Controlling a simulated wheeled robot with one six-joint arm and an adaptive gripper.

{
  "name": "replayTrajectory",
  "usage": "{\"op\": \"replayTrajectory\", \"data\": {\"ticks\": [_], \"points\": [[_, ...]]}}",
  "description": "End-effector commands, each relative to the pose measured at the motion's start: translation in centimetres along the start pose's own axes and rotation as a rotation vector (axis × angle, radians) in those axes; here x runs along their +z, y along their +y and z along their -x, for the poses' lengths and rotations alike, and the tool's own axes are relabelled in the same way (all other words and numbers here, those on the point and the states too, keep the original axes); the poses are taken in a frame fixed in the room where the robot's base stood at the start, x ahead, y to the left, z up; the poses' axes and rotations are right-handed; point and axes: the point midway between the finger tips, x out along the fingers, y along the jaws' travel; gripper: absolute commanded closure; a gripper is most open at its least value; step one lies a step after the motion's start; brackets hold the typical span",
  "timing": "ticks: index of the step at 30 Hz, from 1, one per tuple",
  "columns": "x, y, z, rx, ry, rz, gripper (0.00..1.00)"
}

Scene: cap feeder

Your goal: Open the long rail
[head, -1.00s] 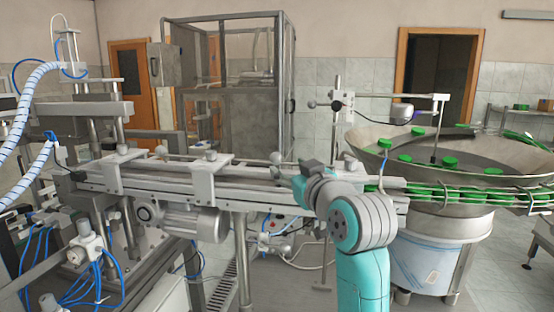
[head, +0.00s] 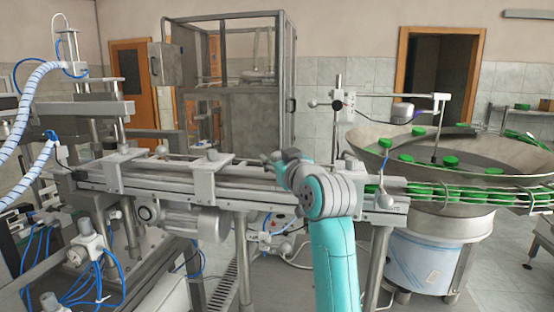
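The long rail (head: 150,187) is a straight grey metal bar along the front of the conveyor, running from the left machine toward the bowl at the right. Metal brackets (head: 207,180) sit across it. My turquoise and grey arm stands in front of its right half and hides part of it. My gripper (head: 272,161) is small and dark, at the rail's far side in the picture, right of the middle bracket. Its fingers are too small and too covered by my wrist to read, and I cannot tell whether it touches the rail.
A round metal feeder bowl (head: 375,152) with green caps (head: 449,161) stands at the right; more caps line its outlet track. A ball-ended knob (head: 388,201) hangs at the conveyor's right end. A motor (head: 197,221) sits below the conveyor. A framed cabinet (head: 250,115) stands behind.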

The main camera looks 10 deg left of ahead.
Motion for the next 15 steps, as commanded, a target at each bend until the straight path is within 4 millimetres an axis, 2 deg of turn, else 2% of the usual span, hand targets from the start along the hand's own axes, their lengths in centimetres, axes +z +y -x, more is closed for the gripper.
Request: {"op": "replayTrajectory", "data": {"ticks": [1, 4, 5, 15], "points": [[0.01, 0.0, 0.01, 0.0, 0.0, 0.0, 0.73], [0.01, 0.0, 0.01, 0.0, 0.0, 0.0, 0.98], [0.01, 0.0, 0.01, 0.0, 0.0, 0.0, 1.0], [-0.26, 0.09, -0.04, -0.003, -0.014, -0.011, 1.0]]}}
